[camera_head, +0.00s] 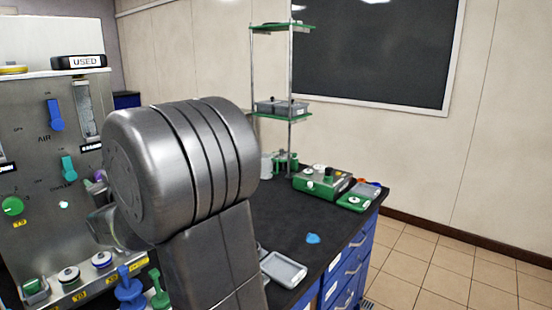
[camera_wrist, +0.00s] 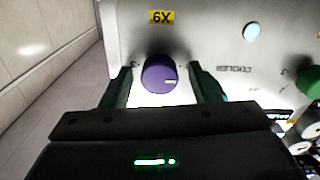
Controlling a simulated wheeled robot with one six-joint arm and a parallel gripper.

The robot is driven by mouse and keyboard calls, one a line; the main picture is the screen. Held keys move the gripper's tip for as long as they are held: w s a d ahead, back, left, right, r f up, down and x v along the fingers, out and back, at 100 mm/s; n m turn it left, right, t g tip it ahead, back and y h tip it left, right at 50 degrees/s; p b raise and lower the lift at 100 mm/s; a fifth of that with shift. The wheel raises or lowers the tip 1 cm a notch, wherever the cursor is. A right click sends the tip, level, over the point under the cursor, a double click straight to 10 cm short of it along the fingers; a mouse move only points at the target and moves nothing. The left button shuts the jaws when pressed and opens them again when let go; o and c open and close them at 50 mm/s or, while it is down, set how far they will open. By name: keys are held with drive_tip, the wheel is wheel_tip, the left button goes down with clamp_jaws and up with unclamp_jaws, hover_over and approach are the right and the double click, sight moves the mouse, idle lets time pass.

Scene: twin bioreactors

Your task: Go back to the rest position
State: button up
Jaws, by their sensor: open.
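My gripper (camera_wrist: 164,78) is open in the wrist view, with one dark finger on each side of a purple knob (camera_wrist: 159,74). The knob sits on a metal panel (camera_wrist: 200,25) below a yellow "6X" label, left of the word "COOLER". Small gaps seem to show between the fingers and the knob; whether either finger touches it I cannot tell. In the head view my grey arm fills the middle and hides most of my gripper. A bit of purple (camera_head: 101,176) shows at the panel's right edge, beside my arm.
The panel carries a blue valve (camera_head: 55,115), a teal valve (camera_head: 68,168) and a green knob (camera_head: 13,205). A black "USED" box (camera_head: 78,62) lies on top. The dark bench (camera_head: 290,225) holds a shelf rack (camera_head: 290,75) and a green device (camera_head: 322,182). Tiled floor (camera_head: 440,265) is clear at right.

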drive_tip(key=s+d+m+p, duration=0.1)
drive_tip(key=s+d+m, duration=0.2)
drive_tip(key=s+d, duration=0.5)
drive_tip(key=d, duration=0.3)
drive_tip(key=shift+s, duration=0.3)
idle(0.3)
idle(0.4)
